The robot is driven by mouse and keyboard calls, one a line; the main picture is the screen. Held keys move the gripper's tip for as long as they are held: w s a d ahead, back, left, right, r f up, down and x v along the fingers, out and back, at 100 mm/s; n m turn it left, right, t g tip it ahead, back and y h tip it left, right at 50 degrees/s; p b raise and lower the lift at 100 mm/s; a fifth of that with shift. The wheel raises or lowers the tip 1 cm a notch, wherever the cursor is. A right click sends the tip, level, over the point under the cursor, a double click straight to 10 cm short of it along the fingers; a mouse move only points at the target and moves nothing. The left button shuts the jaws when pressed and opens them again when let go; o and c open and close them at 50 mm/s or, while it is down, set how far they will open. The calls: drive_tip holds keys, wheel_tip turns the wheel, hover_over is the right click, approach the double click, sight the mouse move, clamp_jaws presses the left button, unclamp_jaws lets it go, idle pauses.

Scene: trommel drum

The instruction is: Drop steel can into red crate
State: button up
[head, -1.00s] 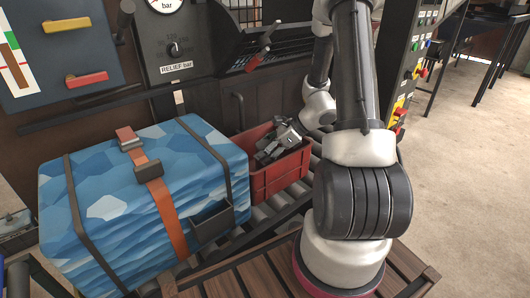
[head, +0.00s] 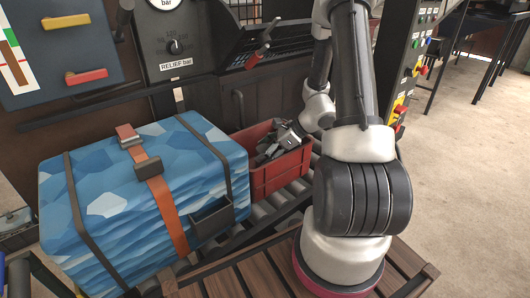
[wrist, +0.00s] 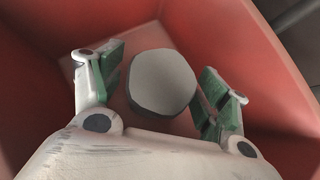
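The red crate (head: 282,176) stands on the rollers right of the blue case in the head view. Its red walls (wrist: 235,50) surround my gripper in the wrist view. My gripper (head: 268,152) points down into the crate. The steel can shows in the wrist view as a round grey end (wrist: 162,82) between the green finger pads of my gripper (wrist: 160,88). The fingers are spread, with a gap beside the can on each side. I cannot tell whether the can rests on the crate floor. I cannot make the can out in the head view.
A large blue patterned case (head: 130,215) with an orange strap stands close to the crate's left side. A dark panel with a relief gauge (head: 172,45) is behind. A control post with buttons (head: 410,60) stands right of my arm. Open floor lies at the right.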

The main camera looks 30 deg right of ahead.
drive_tip(key=shift+r, duration=0.2)
drive_tip(key=v, duration=0.8)
drive_tip(key=s+a+r+n+g+h, duration=0.1)
drive_tip(key=s+a+r+n+g, duration=0.2)
drive_tip(key=r+n, duration=0.35)
drive_tip(key=s+a+r+n+h, duration=0.1)
drive_tip(key=s+a+r+n, duration=0.35)
drive_tip(key=r, duration=0.25)
drive_tip(key=s+d+r+n+t+h, duration=0.2)
drive_tip(key=s+r+n+h, duration=0.3)
drive_tip(key=s+r+n, duration=0.4)
drive_tip(key=s+n, duration=0.3)
drive_tip(key=n, duration=0.1)
drive_tip(key=shift+d+r+n+h, duration=0.2)
drive_tip(key=shift+d+n+h, duration=0.1)
drive_tip(key=shift+n+h, duration=0.1)
drive_tip(key=shift+s, duration=0.2)
